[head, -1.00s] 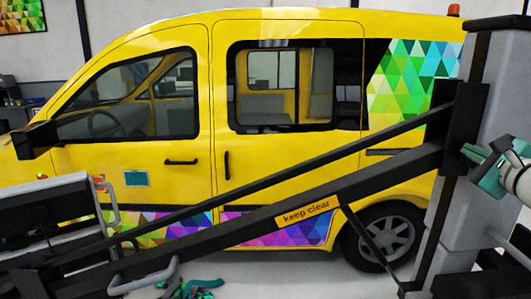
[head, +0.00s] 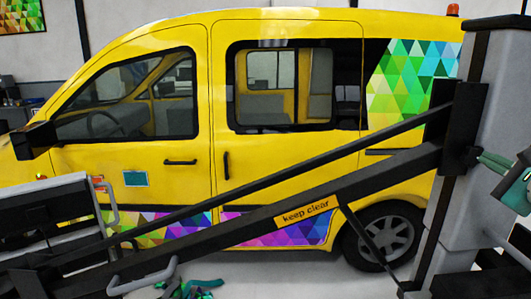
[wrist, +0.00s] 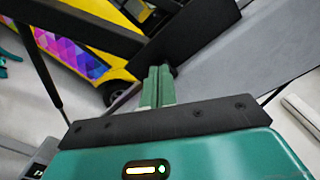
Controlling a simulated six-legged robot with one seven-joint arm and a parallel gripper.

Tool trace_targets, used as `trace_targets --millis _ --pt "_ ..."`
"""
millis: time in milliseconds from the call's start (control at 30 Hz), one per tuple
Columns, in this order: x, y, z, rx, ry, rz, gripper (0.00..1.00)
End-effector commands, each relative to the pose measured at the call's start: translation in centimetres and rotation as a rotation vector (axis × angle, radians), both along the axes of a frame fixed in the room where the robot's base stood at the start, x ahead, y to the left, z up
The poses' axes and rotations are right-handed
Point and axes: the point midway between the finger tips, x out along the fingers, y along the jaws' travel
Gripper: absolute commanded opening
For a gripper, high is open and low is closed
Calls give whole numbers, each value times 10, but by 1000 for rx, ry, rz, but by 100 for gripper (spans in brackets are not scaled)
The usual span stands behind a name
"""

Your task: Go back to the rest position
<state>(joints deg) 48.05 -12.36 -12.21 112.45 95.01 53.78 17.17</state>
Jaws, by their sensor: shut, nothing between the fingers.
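My gripper (head: 484,157) is at the right edge of the head view, beside the grey lift column (head: 490,90). Its slim green fingers point left toward the column's black bracket, and much of the arm is cut off by the frame. In the wrist view the two green fingers (wrist: 158,80) lie together, with nothing between them. Their tips are near a dark bracket. I cannot tell whether they touch it.
A yellow van (head: 190,190) with colourful triangle wrap stands behind a black slanted lift arm (head: 240,223) with a "keep clear" label. A grey frame (head: 60,215) stands at the left.

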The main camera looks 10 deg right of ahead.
Motion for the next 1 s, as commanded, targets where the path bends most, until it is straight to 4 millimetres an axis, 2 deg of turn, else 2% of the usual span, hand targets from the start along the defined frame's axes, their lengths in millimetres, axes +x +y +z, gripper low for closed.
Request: trace_targets --millis 233,367,467,533,667,700,800,900,1000 --pt "2 3 -1 -4 5 7 0" --pt "12 34 -13 -56 65 73 0" --pt "24 83 -36 -154 165 183 0" --pt "29 126 -58 -253 252 283 0" --pt "22 205 -103 -483 408 488 0" --pt "16 228 -119 -568 454 557 0" --pt "-6 277 -155 -798 555 720 0" --pt "-33 311 -189 -1049 634 872 0" --pt "-61 333 -217 -1316 692 1006 0"
